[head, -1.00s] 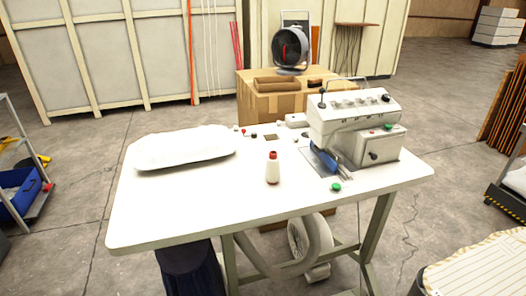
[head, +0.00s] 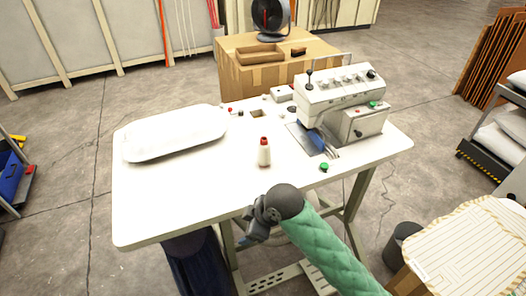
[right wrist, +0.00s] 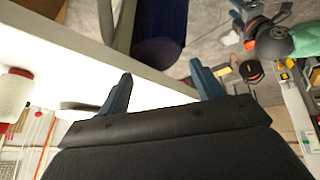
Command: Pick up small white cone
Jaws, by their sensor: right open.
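The small white cone (head: 264,155) with a red top stands upright on the white sewing table, near the middle. It also shows at the left edge of the right wrist view (right wrist: 14,98), beside my gripper and partly cut off. My right gripper (head: 250,222) is at the table's front edge, nearer to me than the cone and apart from it. In the right wrist view its two blue fingers (right wrist: 160,72) are spread with nothing between them. My left gripper does not show in the head view.
The sewing machine (head: 343,105) stands right of the cone, with a green button (head: 324,167) in front. A cardboard box (head: 258,77) with a fan is behind. The table in front of the cone is clear.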

